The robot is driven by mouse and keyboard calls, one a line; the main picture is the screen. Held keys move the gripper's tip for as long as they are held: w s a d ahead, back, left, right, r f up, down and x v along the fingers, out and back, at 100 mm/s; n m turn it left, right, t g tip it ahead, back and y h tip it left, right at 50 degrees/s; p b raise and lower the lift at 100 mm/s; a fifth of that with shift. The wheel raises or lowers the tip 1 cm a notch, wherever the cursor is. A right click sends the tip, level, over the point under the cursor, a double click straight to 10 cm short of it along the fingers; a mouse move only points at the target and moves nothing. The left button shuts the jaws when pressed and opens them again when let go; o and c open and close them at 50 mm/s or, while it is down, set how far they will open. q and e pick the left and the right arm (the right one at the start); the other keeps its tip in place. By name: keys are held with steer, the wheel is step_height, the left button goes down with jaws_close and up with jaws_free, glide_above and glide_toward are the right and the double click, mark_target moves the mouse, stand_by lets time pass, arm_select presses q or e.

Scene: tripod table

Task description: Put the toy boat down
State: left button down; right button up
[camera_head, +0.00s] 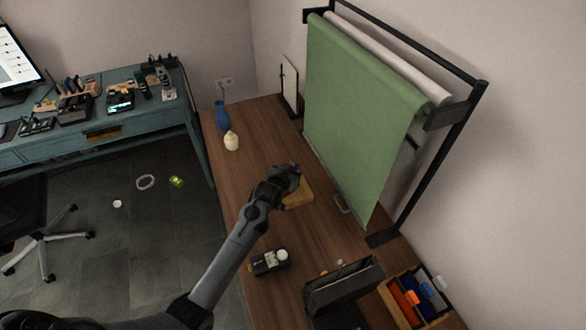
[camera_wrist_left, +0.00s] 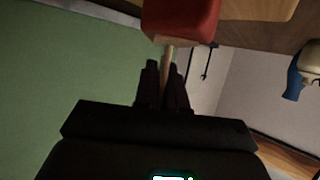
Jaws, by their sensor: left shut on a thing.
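My left gripper (camera_head: 292,172) is over the table, at the back edge of a light wooden board (camera_head: 300,196). In the left wrist view the gripper (camera_wrist_left: 165,80) is shut on a thin wooden stick of the toy boat. The boat shows there as a red block (camera_wrist_left: 180,18) with a pale wooden face, beyond the fingertips and partly cut off by the top edge. In the head view the gripper hides the boat. Whether the boat touches the board cannot be told. My right gripper is not in view.
A green backdrop (camera_head: 355,105) on a black frame stands right of the board. A blue vase (camera_head: 222,117) and a cream jar (camera_head: 231,141) stand at the far end. A dark device (camera_head: 269,262), a black case (camera_head: 342,288) and a wooden crate (camera_head: 388,304) are nearer.

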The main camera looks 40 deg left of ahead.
arm_select(q)
steer(key=shift+f, duration=0.15)
steer(key=c, duration=1.2)
jaws_free()
